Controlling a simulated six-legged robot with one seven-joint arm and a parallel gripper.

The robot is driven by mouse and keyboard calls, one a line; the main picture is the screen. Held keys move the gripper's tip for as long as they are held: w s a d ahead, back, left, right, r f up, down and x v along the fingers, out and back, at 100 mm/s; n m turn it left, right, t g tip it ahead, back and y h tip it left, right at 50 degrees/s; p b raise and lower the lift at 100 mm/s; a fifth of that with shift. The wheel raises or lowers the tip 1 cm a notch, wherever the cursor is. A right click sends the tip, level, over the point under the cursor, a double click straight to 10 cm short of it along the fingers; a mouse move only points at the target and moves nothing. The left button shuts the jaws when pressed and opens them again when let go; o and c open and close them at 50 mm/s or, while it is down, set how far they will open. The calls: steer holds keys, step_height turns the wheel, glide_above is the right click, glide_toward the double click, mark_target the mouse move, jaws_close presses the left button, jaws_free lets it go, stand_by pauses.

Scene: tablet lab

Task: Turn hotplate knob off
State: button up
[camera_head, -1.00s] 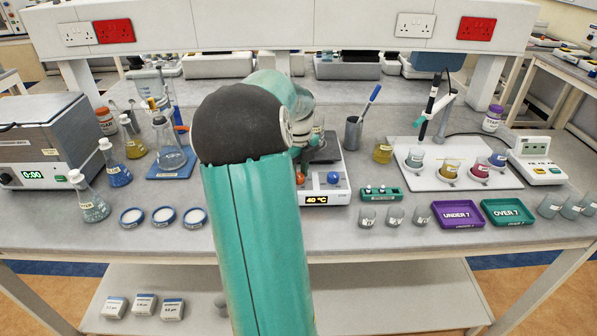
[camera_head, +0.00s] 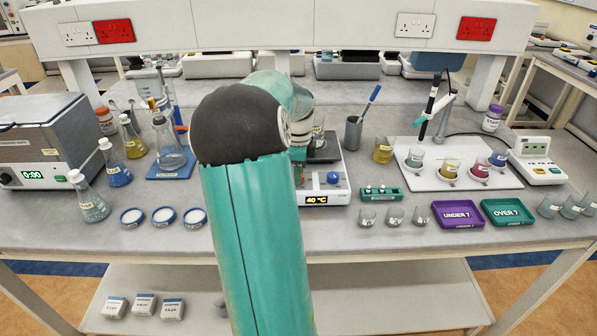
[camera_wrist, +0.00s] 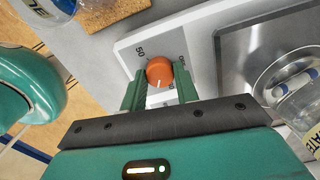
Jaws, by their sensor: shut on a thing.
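The hotplate (camera_head: 342,190) is a white unit with a dark top plate and a display reading 40 °C; my arm partly covers it. In the wrist view its orange knob (camera_wrist: 159,71) sits between the two green fingers of my gripper (camera_wrist: 159,84). The gripper is shut on this knob. A white line on the knob points toward my gripper, and printed marks surround it, some covered by the fingers. In the head view the orange knob is hidden by my arm. A blue knob (camera_head: 333,178) shows on the hotplate's front.
A labelled beaker (camera_wrist: 298,85) holding a blue-and-white piece stands on the hotplate's plate. A small green rack (camera_head: 381,194) stands right of the hotplate. Flask (camera_head: 170,155) and several blue-rimmed dishes (camera_head: 163,217) are to the left. A metal cup (camera_head: 353,133) stands behind right.

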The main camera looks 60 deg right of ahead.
steer(key=n, duration=0.5)
steer(key=shift+n, duration=0.3)
steer(key=n, duration=1.2)
steer(key=shift+n, duration=0.3)
steer(key=n, duration=0.5)
steer(key=shift+n, duration=0.3)
steer(key=o, duration=1)
steer(key=shift+c, duration=0.2)
